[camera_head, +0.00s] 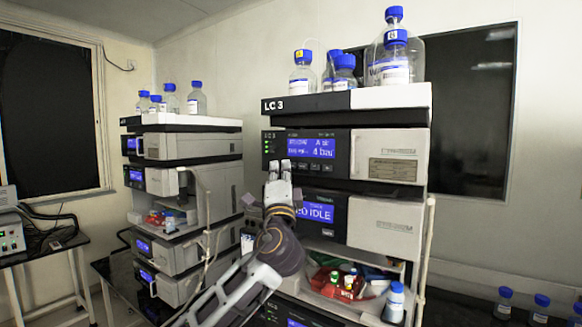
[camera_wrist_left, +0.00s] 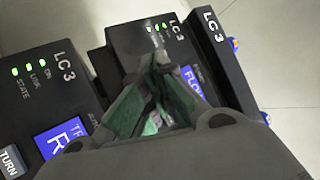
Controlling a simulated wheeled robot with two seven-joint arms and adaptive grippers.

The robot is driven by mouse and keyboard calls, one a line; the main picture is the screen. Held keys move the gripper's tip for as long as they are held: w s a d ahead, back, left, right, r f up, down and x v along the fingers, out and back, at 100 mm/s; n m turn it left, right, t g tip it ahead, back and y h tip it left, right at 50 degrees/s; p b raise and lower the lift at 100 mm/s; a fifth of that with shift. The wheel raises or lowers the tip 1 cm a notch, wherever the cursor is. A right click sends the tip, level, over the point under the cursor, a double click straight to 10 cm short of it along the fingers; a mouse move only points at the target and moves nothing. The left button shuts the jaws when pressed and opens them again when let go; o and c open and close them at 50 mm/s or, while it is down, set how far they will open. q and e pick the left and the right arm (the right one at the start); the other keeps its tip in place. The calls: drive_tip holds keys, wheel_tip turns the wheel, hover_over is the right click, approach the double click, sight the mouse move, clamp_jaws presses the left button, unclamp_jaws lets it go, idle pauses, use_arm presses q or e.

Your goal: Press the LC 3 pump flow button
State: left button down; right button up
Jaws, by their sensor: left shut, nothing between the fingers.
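The LC 3 stack (camera_head: 300,104) stands right of centre in the head view. Its upper module, the pump (camera_head: 265,150), has a lit blue display (camera_head: 312,148) with a row of small buttons (camera_head: 315,167) below it. My right gripper is not in view.
An open bay with small vials and a bottle (camera_head: 395,300) lies lower. Blue-capped bottles (camera_head: 302,75) stand on top. A second stack (camera_head: 185,147) stands to the left. Bottles (camera_head: 541,310) stand at the lower right.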

use_arm(q)
drive_tip(key=shift+w+d, duration=0.25)
drive_tip(key=shift+w, duration=0.05)
idle(0.8)
drive_tip(key=shift+s+a, duration=0.15)
drive_tip(key=shift+s, duration=0.05)
drive_tip(key=shift+s+a+b, duration=0.3)
drive_tip(key=shift+s+a, duration=0.05)
drive_tip(key=shift+s, duration=0.1)
drive_tip(key=shift+s, duration=0.1)
idle(0.6)
drive_tip(key=shift+s+a, duration=0.75)
drive_tip(key=shift+s, duration=0.25)
drive_tip(key=shift+s+a, duration=0.7)
drive_tip(key=shift+s, duration=0.25)
